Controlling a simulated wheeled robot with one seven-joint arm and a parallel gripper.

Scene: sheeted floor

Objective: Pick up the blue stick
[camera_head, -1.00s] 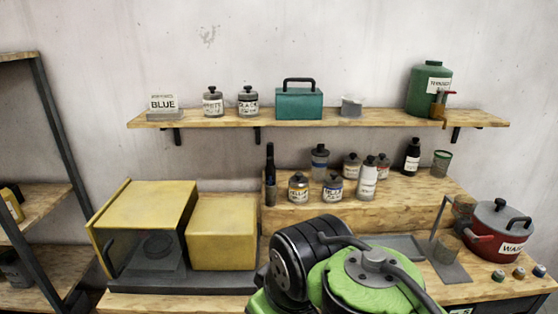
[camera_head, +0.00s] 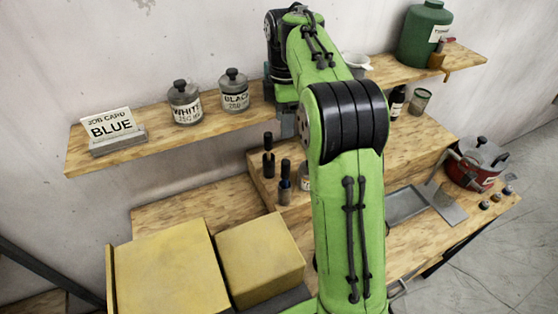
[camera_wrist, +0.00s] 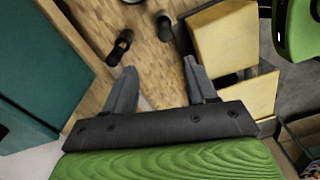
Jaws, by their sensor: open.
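No plain blue stick shows clearly. In the wrist view two dark-topped things, a left one (camera_wrist: 120,46) and a right one (camera_wrist: 165,27), lie beyond the fingertips. My gripper (camera_wrist: 160,66) is open and empty, pointing down toward the wooden surface. In the head view its fingers are mostly hidden by my arm.
A teal box (camera_wrist: 38,60) is close left of my gripper. Yellow boxes (camera_head: 260,258) stand front left; a red pot (camera_head: 475,165) stands right.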

